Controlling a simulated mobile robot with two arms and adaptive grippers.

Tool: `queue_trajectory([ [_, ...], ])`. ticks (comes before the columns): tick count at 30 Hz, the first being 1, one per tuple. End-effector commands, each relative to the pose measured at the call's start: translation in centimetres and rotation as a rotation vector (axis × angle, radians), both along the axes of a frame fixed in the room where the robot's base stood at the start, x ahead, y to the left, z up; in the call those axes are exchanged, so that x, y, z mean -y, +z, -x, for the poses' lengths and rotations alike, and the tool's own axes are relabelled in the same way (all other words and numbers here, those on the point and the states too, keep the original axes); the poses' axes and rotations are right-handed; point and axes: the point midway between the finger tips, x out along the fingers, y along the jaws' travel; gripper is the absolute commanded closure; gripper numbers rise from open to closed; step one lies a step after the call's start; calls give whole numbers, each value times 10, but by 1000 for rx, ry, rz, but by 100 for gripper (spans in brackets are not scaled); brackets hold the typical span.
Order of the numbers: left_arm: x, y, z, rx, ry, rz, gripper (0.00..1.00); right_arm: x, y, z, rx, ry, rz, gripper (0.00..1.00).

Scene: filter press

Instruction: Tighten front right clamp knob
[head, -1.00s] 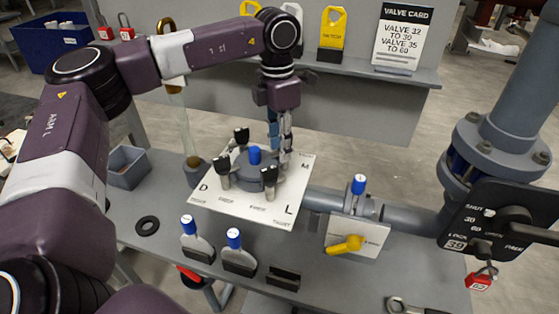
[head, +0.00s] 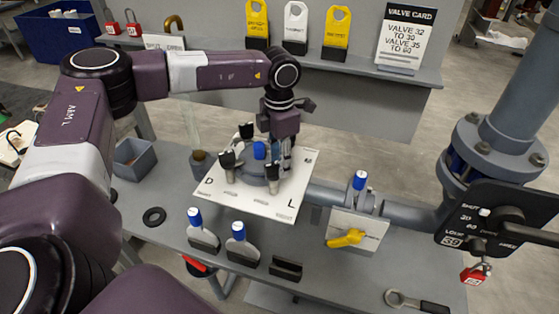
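The filter press is a round grey housing with a blue cap (head: 260,150) on a white plate (head: 238,201) marked D and L. Black clamp knobs stand around it: one at the back left (head: 246,131), one at the front left (head: 227,160) and the front right knob (head: 271,159). My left gripper (head: 282,165) points down at the right side of the housing, close beside and behind the front right knob. Contact with that knob and the finger gap cannot be made out. Any back right knob is hidden behind the gripper. My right gripper is out of view.
Two blue-topped bottles (head: 239,243) stand in front of the plate, beside an empty black holder (head: 286,270). A yellow-handled valve (head: 346,238) and grey pipe lie to the right. A black ring (head: 154,216) and a grey bin (head: 134,160) are at left.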

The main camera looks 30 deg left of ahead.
Motion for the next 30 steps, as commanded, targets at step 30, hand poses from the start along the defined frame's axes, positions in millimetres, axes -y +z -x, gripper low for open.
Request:
queue_trajectory([
  [30,-5,-3,-3,2,281,1,100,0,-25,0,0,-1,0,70],
])
